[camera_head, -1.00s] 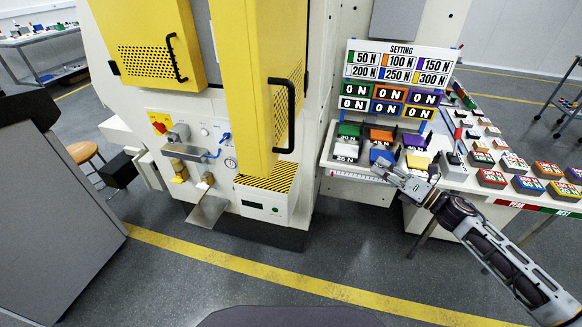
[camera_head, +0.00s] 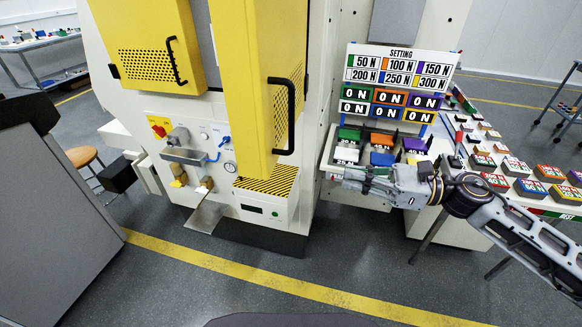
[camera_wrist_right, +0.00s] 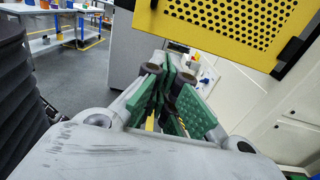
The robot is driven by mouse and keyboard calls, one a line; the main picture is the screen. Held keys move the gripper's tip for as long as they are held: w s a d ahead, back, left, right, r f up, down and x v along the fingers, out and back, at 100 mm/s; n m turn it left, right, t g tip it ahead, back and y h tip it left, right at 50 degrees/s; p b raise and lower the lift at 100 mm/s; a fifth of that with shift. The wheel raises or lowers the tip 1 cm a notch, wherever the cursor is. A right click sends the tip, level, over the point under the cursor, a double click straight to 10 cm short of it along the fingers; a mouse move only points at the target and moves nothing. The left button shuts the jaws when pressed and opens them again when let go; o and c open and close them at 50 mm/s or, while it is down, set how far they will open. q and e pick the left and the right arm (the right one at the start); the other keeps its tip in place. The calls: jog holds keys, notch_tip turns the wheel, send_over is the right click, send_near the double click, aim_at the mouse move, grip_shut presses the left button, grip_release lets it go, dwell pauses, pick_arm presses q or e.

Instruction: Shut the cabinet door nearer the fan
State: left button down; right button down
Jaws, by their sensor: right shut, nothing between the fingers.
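A cabinet has two yellow doors with perforated panels and black handles. The left door (camera_head: 152,50) stands at the upper left. The right door (camera_head: 245,90) stands swung out toward me, its black handle (camera_head: 285,115) on the right side. A perforated yellow panel (camera_wrist_right: 230,25) also shows at the top of the right wrist view. I cannot make out a fan in any view. My right gripper (camera_head: 335,174) is shut and empty, to the right of the right door and below its handle, apart from it. Its green fingers (camera_wrist_right: 172,70) are together in the right wrist view. My left gripper is not in view.
A setting board (camera_head: 400,80) and colored weight blocks (camera_head: 382,140) stand behind my right arm. A table with several blocks (camera_head: 525,170) is at the right. A grey cabinet (camera_head: 50,210) is at the left. The floor in front is clear.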

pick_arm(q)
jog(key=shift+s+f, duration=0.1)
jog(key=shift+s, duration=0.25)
pick_arm(e)
jog(key=shift+a, duration=0.15)
